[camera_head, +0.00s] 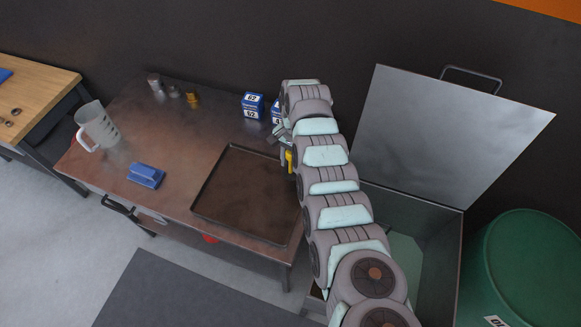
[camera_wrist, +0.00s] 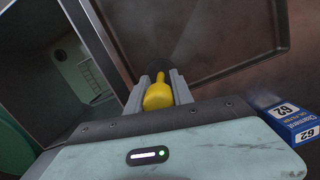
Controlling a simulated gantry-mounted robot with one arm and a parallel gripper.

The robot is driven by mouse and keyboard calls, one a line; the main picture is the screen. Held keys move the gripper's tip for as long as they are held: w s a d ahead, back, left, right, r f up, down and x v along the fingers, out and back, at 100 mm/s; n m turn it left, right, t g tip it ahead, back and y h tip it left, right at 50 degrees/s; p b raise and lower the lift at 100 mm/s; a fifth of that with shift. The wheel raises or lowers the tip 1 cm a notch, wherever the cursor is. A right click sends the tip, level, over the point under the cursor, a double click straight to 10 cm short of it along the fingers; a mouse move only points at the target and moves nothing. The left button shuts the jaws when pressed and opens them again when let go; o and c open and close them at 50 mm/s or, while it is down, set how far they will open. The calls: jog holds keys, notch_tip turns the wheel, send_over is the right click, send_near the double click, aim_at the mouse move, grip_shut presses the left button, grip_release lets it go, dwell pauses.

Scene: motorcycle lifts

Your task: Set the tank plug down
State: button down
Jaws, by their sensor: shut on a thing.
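My gripper (camera_wrist: 158,88) is shut on the yellow tank plug (camera_wrist: 158,97). The plug sits between the two grey fingers, and a dark part shows beyond it. In the head view the yellow plug (camera_head: 289,160) shows as a small patch beside my arm, near the back right of the dark tray (camera_head: 212,178). My arm hides most of the gripper there and part of the tray's right side. In the wrist view the tray (camera_wrist: 215,68) lies beyond the fingers. The gap between plug and tray cannot be judged.
Blue-and-white boxes (camera_head: 253,106) stand behind the tray. A blue brush-like block (camera_head: 146,175), a clear jug (camera_head: 97,126) and small metal parts (camera_head: 174,92) are on the bench (camera_head: 180,130). An open metal bin with raised lid (camera_head: 440,125) and a green drum (camera_head: 525,265) stand right.

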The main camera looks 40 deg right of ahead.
aim_at(290, 173)
jog(key=shift+f+b, duration=0.5)
jog(key=shift+f, duration=1.3)
jog(key=shift+f, duration=0.1)
jog(key=shift+f, duration=0.15)
jog(key=c, duration=1.1)
grip_release()
jog(key=r, duration=0.4)
jog(key=d+r, duration=0.1)
jog(key=r, duration=0.7)
jog(key=shift+w+d+r, duration=0.15)
jog(key=shift+d+r, duration=0.1)
